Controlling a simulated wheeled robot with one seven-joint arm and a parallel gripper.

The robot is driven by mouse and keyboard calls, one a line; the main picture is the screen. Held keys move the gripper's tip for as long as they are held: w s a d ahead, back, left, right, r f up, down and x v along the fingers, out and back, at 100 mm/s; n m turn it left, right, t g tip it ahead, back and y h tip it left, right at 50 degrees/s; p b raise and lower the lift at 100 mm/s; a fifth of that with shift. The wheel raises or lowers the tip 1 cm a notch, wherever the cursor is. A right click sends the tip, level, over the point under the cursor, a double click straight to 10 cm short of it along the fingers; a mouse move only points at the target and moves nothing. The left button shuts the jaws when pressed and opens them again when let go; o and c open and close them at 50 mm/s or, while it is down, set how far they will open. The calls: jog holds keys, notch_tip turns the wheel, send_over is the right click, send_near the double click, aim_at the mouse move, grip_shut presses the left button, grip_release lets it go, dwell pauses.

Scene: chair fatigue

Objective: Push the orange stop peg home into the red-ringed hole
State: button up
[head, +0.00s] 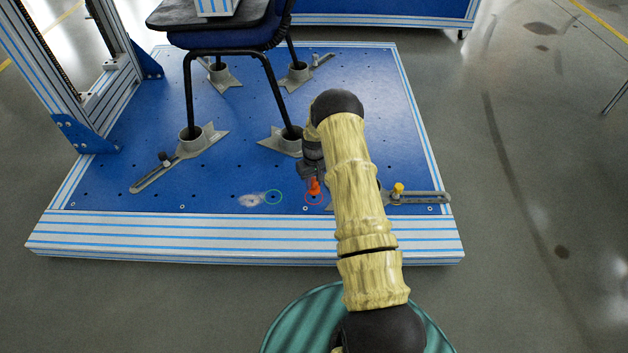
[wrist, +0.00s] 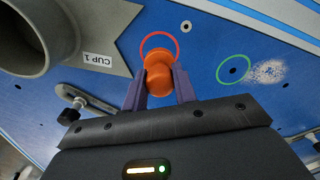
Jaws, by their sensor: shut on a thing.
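The orange stop peg (head: 314,187) is over the red-ringed hole near the front edge of the blue platform. In the wrist view, the peg (wrist: 158,72) is between the two fingers of my gripper (wrist: 160,88), which is shut on it. The red ring (wrist: 158,40) shows just beyond the peg; in the head view the ring (head: 315,199) lies around the peg's lower end. The hole itself is hidden by the peg. I cannot tell how deep the peg sits. My arm hides part of the gripper in the head view.
A green-ringed hole (head: 273,197) lies to the left beside a pale worn patch (head: 250,200). A chair (head: 225,40) stands with its legs in grey cups (head: 197,142).

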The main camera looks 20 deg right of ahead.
aim_at(314, 188)
jog(key=shift+f+b, duration=1.05)
jog(key=shift+f, duration=1)
jog(key=o, duration=1)
jog(key=shift+r, duration=0.15)
notch_tip(314, 188, up, 17)
jog(key=p, duration=0.8)
jog(key=shift+d+r+p, duration=0.1)
jog(key=shift+p, duration=0.25)
